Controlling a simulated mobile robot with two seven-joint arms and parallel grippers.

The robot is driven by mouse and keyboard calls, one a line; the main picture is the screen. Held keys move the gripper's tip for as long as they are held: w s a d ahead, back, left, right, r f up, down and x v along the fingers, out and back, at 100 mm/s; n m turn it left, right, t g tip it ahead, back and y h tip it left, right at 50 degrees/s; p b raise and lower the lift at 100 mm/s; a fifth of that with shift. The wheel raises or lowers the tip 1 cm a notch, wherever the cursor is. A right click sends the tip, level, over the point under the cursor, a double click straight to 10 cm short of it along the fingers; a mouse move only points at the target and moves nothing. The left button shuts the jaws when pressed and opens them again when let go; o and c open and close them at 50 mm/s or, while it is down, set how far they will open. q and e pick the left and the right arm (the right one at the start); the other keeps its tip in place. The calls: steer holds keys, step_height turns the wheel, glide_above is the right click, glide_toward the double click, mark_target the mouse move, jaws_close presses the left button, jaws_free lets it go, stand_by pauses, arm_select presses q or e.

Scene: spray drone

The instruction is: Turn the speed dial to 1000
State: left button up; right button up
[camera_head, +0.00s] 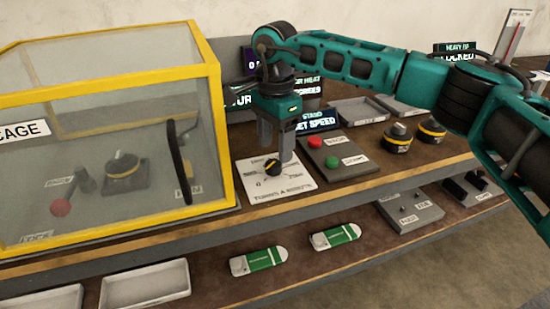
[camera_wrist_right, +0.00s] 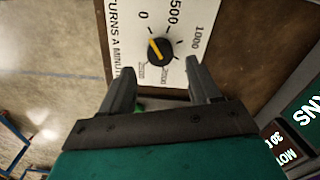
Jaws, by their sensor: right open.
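The speed dial (camera_head: 272,167) is a round black knob with a yellow pointer on a white plate (camera_head: 257,187). It also shows in the right wrist view (camera_wrist_right: 160,52), where its pointer is turned toward the 0 mark. The 1000 mark (camera_wrist_right: 200,36) is printed to the right of the knob there. My right gripper (camera_head: 276,153) is open and points down at the dial. In the right wrist view its fingertips (camera_wrist_right: 158,68) are spread wider than the knob and look apart from it. My left gripper is not in view.
The yellow-framed clear cage (camera_head: 217,120) stands close left of the dial. A grey panel with a red button (camera_head: 315,142) and a green button (camera_head: 332,162) is just right. Black knobs (camera_head: 398,138) stand farther right. Green-and-white packs (camera_head: 258,261) lie on the lower shelf.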

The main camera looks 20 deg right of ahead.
mark_target(275, 163)
steer(key=shift+f, duration=1.95)
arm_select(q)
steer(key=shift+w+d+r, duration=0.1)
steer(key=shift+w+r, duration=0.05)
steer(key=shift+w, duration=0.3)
arm_select(e)
steer(key=shift+c, duration=0.3)
steer(key=c, duration=1)
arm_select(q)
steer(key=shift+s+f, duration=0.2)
